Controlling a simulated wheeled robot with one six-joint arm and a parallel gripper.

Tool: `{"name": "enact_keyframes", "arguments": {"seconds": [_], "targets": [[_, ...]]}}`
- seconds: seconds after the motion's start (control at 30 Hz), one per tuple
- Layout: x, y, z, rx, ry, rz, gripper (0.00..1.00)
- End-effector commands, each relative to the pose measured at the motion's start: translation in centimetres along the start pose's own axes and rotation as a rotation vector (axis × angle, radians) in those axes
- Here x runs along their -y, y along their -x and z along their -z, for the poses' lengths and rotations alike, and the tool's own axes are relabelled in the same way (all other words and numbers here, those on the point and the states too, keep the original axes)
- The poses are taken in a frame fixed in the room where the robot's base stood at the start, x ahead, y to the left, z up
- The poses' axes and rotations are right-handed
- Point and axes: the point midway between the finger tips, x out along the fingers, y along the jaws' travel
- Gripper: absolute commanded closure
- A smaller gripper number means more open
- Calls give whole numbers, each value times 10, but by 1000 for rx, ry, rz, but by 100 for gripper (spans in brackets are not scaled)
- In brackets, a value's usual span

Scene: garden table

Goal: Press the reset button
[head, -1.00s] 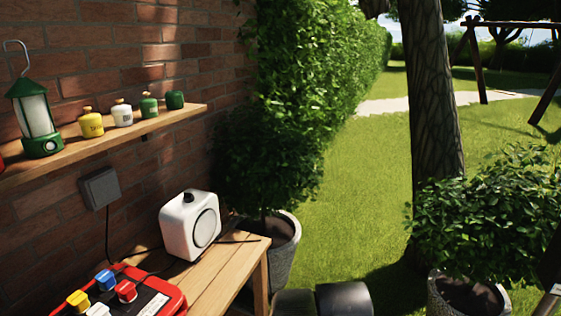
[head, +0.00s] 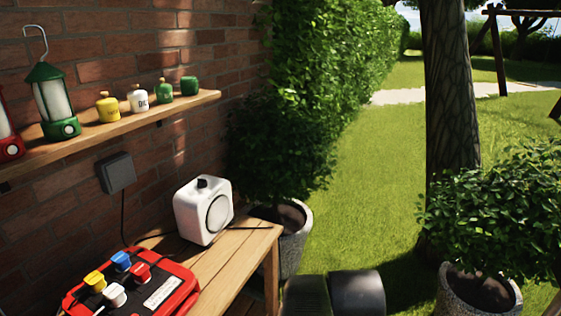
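No part is clearly marked as a reset button. A red box with a black top (head: 187,277) lies on the wooden table at lower left. It carries a yellow knob (head: 95,281), a blue knob (head: 121,261), a red knob (head: 140,271) and a white knob (head: 114,295). A pale label (head: 163,293) on it is too small to read. A white rounded device (head: 190,214) with a black knob on top (head: 202,182) and a round front stands behind it.
A wall shelf (head: 95,138) holds a green lantern (head: 54,100), part of a red lantern (head: 8,135) and several small canisters. A grey wall box (head: 117,173) has a cable running down. Potted bushes and a tree trunk (head: 450,120) stand on the right; open grass lies between.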

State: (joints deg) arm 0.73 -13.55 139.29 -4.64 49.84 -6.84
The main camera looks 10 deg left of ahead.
Motion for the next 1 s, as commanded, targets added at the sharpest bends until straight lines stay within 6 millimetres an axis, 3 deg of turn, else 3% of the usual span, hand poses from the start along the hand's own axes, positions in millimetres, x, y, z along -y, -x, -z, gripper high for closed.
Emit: {"name": "enact_keyframes", "arguments": {"seconds": [0.03, 0.3, 1.0], "targets": [[0, 0, 0, 0, 0, 0, 45], [0, 0, 0, 0, 0, 0, 98], [0, 0, 0, 0, 0, 0, 100]]}}
